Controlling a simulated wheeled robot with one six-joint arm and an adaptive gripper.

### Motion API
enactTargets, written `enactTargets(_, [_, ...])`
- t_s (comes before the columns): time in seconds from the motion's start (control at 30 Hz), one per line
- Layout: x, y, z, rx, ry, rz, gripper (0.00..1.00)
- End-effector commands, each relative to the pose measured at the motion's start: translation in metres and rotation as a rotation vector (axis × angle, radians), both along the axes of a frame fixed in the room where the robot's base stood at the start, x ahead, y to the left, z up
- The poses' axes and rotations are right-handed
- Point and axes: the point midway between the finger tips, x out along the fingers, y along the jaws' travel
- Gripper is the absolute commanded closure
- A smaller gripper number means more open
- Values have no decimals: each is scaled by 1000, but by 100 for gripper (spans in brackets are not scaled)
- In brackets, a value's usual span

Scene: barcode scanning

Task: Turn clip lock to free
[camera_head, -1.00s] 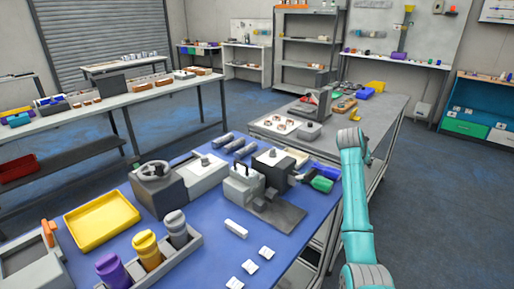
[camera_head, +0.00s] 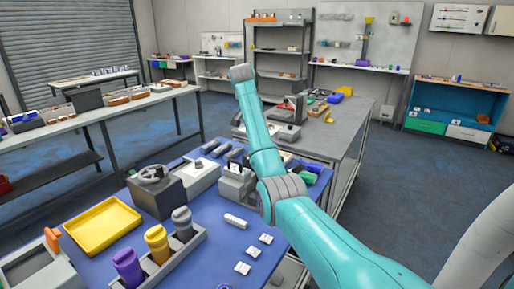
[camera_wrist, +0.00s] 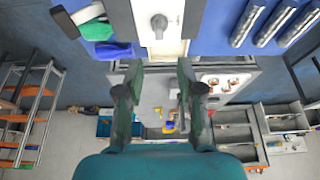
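In the wrist view, a pale plate with a grey turn knob (camera_wrist: 158,22) lies at the top centre; it may be the clip lock, but I cannot be sure. My gripper (camera_wrist: 159,82) is open and empty, its two dark fingers apart below the plate in the picture. The knob is not touched. In the head view my teal arm reaches over the blue bench (camera_head: 205,262) and covers the area behind the grey clamp-like device (camera_head: 235,183). My gripper does not show there. Another pale plate with a small knob (camera_head: 199,166) stands left of that device.
A dark box with a handwheel (camera_head: 152,178), a yellow tray (camera_head: 102,222) and a rack of coloured bottles (camera_head: 190,243) stand on the bench. A grey table (camera_head: 340,135) lies behind.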

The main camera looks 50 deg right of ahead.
Motion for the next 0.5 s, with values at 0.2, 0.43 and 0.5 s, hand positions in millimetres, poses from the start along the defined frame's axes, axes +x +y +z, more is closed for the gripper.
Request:
enactTargets(0.2, [1,-15,-38,2,2,0,62])
enactTargets(0.43, [2,-28,-69,0,0,0,62])
enactTargets(0.5, [2,-31,-75,-1,0,0,62])
